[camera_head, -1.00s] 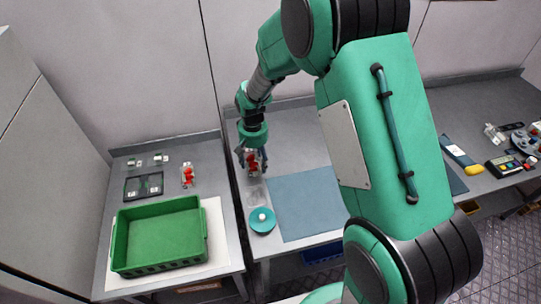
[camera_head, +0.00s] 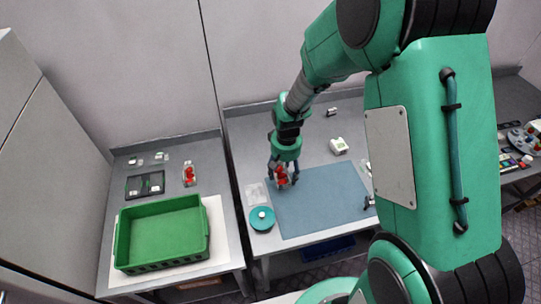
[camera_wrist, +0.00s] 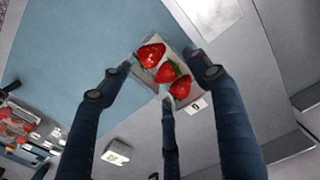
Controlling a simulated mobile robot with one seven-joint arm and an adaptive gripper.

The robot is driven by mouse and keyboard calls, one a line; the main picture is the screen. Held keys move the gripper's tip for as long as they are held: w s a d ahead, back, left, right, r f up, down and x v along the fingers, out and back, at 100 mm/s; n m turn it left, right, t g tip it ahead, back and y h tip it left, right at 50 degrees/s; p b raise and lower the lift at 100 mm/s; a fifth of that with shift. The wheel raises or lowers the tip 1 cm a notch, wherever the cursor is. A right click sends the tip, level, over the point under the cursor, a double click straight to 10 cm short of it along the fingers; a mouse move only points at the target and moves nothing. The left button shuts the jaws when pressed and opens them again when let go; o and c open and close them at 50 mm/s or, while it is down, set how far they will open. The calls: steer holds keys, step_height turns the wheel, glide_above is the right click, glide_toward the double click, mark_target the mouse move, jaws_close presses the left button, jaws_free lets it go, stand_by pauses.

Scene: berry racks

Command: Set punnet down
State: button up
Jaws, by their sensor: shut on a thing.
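A small clear punnet (camera_wrist: 150,42) of red strawberries is held between the fingers of my gripper (camera_wrist: 163,80) in the wrist view. The fingers are shut around its sides. In the head view my gripper (camera_head: 282,180) and the strawberries (camera_head: 281,174) are at the back left part of the blue mat (camera_head: 320,205). The fingers hide part of the punnet. I cannot tell whether its base touches the mat.
A teal round dish (camera_head: 262,219) sits left of the mat. A white device (camera_head: 339,146) stands behind it. On the left table are a green crate (camera_head: 160,262), a black tray (camera_head: 145,186) and another strawberry punnet (camera_head: 189,173). Much of the mat is clear.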

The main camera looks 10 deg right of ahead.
steer(key=w, duration=0.5)
steer(key=w+f, duration=0.1)
steer(key=w, duration=0.4)
steer(key=w+b, duration=0.1)
steer(key=w, duration=0.5)
steer(key=shift+a+f, duration=0.1)
steer(key=shift+f, duration=0.1)
steer(key=shift+f+b, duration=0.4)
steer(key=shift+f, duration=1.4)
steer(key=shift+f, duration=0.1)
steer(key=o, duration=1.2)
step_height(320, 180, up, 12)
steer(key=p, duration=0.1)
steer(key=shift+p, duration=0.3)
